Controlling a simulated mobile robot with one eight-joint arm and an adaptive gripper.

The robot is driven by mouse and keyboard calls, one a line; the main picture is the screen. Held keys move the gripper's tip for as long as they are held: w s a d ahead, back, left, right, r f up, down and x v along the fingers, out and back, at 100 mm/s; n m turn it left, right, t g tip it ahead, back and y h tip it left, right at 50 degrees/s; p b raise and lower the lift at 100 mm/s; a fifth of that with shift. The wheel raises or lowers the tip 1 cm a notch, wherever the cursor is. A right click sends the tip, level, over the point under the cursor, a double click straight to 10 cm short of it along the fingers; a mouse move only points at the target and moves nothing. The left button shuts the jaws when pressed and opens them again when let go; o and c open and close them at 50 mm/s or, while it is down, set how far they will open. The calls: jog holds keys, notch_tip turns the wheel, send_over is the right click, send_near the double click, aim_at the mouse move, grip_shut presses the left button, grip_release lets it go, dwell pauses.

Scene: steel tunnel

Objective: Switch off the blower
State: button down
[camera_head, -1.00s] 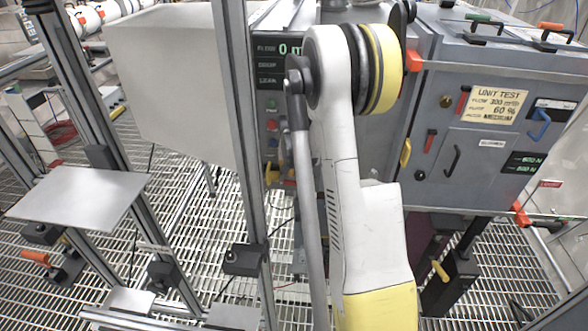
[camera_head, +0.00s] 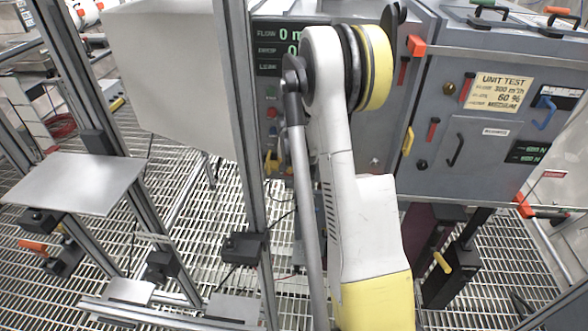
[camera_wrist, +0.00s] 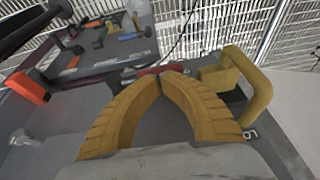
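The grey unit (camera_head: 470,150) fills the right of the head view, with a sign reading UNIT TEST (camera_head: 500,90). A dark display panel (camera_head: 277,48) reads FLOW 0; small push buttons (camera_head: 271,112) sit below it, partly hidden by a post and my arm. I cannot tell which control belongs to the blower. In the wrist view the two yellow fingers of my gripper (camera_wrist: 160,72) meet at their tips, over a grey surface. A red part (camera_wrist: 148,71) lies just behind the tips; contact is unclear. My gripper is hidden or not recognisable in the head view.
A yellow handle (camera_wrist: 245,85) stands close to the right finger in the wrist view. An orange-red block (camera_wrist: 28,88) is at the left. In the head view, aluminium posts (camera_head: 240,130) and a white box (camera_head: 175,75) stand left of my arm.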

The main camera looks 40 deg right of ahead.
jog(key=shift+r+p, duration=0.65)
jog(key=shift+r, duration=0.35)
jog(key=w+p+v, duration=0.1)
jog(key=p+v, duration=0.4)
jog(key=v, duration=0.8)
jog(key=shift+a+r, duration=0.2)
jog(key=shift+r, duration=0.05)
